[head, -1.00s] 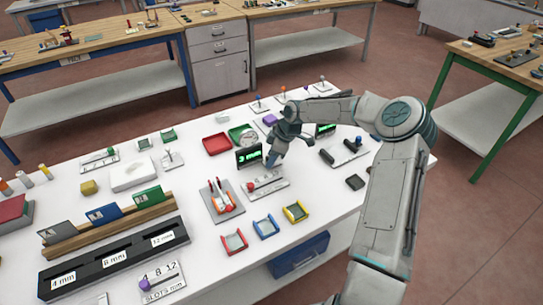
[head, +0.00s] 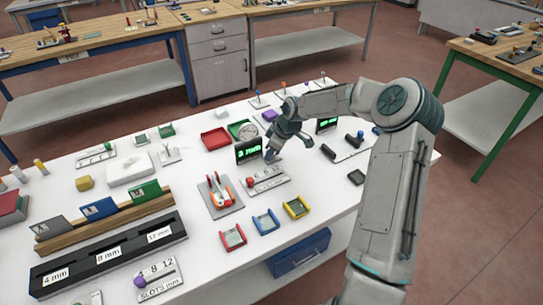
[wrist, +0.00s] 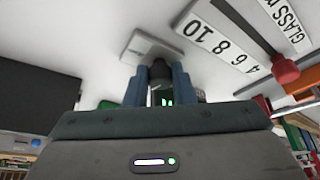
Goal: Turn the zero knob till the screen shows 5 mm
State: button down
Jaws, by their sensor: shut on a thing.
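The zero knob (wrist: 160,72) is a dark round post on a pale grey base plate (wrist: 138,42) in the wrist view. My gripper (wrist: 158,80) is shut on it, with a blue finger on each side. In the head view my gripper (head: 271,156) is down beside the screen (head: 248,150), and it hides the knob. The screen is a dark upright box with green digits that appear to read 3 mm. In the wrist view only a bit of green digits shows between the fingers.
A scale plate (head: 266,180) with a red-knobbed lever (wrist: 285,70) lies close to my gripper. A grey plate with red-handled tool (head: 220,196) is in front. Red tray (head: 215,138) stands behind; a second green-lit screen (head: 326,124) stands to the right.

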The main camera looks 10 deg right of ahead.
jog(key=m+b, duration=0.2)
jog(key=m+t+h+b, duration=0.1)
jog(key=m+b, duration=0.1)
jog(key=shift+s+a+f+m+b, duration=0.1)
jog(key=shift+a+f+m+b, duration=0.1)
jog(key=shift+m+b, duration=0.1)
jog(key=m+b, duration=0.1)
jog(key=m+h+b, duration=0.1)
jog(key=m+b, duration=0.1)
jog(key=shift+r+m+t+h+b, duration=0.25)
jog(key=shift+m+t+h+b, duration=0.05)
jog(key=shift+m+t+b, duration=0.1)
jog(key=c, duration=1.2)
grip_release()
jog(key=shift+c, duration=0.2)
jog(key=shift+s+r, duration=0.1)
jog(key=shift+r, duration=0.05)
jog(key=v, duration=1.3)
jog(key=shift+a+r, duration=0.15)
jog(key=shift+r, duration=0.1)
jog(key=shift+s, duration=0.1)
